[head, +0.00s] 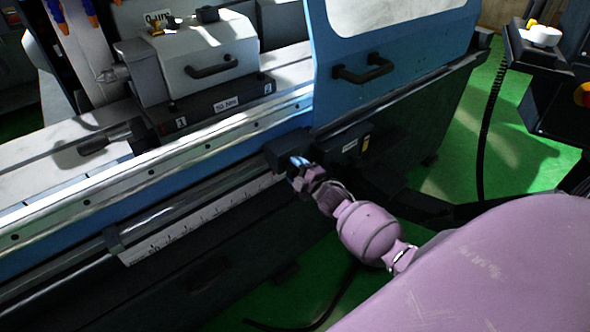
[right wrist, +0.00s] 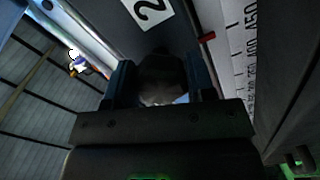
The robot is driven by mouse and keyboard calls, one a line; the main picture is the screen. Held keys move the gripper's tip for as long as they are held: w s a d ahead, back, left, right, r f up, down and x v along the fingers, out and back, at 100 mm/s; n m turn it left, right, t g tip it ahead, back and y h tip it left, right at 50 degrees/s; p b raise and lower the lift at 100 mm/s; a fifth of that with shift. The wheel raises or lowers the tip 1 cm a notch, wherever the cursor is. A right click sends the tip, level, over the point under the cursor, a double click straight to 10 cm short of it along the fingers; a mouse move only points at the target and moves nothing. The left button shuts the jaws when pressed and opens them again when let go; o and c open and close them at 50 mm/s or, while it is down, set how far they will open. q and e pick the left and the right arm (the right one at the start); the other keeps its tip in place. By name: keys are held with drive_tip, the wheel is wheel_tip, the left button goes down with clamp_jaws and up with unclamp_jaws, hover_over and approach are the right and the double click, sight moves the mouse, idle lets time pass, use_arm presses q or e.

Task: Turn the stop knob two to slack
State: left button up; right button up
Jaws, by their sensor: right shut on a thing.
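The stop block (head: 287,146) is a dark block on the rail along the front of the blue machine. In the right wrist view a white label with a "2" (right wrist: 149,10) is on it. The dark, rounded stop knob (right wrist: 162,72) sits between the two fingers of my right gripper (head: 298,168). The right gripper is shut on this knob, with one finger on either side. The knob's lower part is partly hidden behind the gripper body, and in the head view the gripper covers it. My left gripper is not in view.
A white scale (head: 205,219) runs along the rail below, and a red pointer (right wrist: 207,37) lies against it. Another dark block (head: 343,147) is close to the right of the gripper. A blue door with a black handle (head: 363,70) stands above. Green floor is open at right.

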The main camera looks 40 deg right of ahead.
drive_tip(key=shift+n, duration=0.6)
drive_tip(key=o, duration=0.9)
drive_tip(key=shift+o, duration=0.2)
drive_tip(key=s, duration=1)
drive_tip(key=shift+s+d, duration=0.4)
drive_tip(key=shift+d, duration=0.05)
